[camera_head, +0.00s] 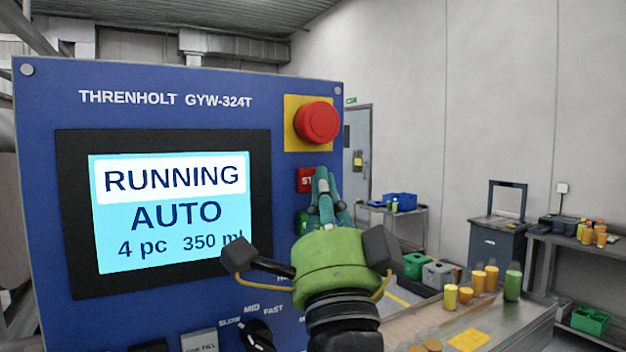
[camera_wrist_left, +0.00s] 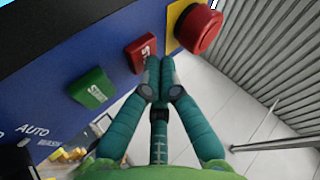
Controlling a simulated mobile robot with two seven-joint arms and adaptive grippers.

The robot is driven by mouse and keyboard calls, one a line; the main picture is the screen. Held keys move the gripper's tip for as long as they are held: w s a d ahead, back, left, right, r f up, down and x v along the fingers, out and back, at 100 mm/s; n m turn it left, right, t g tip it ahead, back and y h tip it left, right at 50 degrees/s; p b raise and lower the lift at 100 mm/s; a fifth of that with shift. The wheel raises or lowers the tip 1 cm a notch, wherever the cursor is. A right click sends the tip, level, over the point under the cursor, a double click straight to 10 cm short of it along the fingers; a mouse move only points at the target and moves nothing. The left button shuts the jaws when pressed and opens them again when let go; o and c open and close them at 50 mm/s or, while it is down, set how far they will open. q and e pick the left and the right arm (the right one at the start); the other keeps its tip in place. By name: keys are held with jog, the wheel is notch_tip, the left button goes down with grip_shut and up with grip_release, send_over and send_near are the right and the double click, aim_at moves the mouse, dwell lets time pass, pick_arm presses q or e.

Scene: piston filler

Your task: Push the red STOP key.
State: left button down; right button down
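The red STOP key (camera_head: 305,180) is on the blue panel, below the red mushroom button and partly hidden by my left gripper (camera_head: 323,178). In the left wrist view the red STOP key (camera_wrist_left: 141,53) shows just beyond and left of the fingertips. The left gripper (camera_wrist_left: 158,66) has green fingers brought together with nothing between them. Its tips are very close to the key; I cannot tell if they touch it. The panel's screen (camera_head: 172,210) reads RUNNING, AUTO, 4 pc, 350 ml. My right gripper is not in view.
The red mushroom button (camera_head: 317,122) on its yellow plate (camera_head: 294,141) sits just above the key. A green key (camera_wrist_left: 91,89) sits below it. A black speed knob (camera_head: 257,335) is lower on the panel. A table with orange and yellow containers (camera_head: 478,283) stands at right.

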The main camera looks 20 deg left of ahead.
pick_arm(q)
jog(key=shift+w+a, duration=0.1)
jog(key=shift+a, duration=0.05)
dwell(0.6)
jog(key=shift+s+d, duration=0.5)
jog(key=shift+d, duration=0.15)
jog(key=shift+s+d+b, duration=0.2)
jog(key=shift+s+d, duration=0.55)
jog(key=shift+d, duration=0.25)
jog(key=shift+s+d+b, duration=0.2)
jog(key=shift+s+d, duration=0.55)
jog(key=shift+d, duration=0.2)
jog(key=shift+f, duration=0.1)
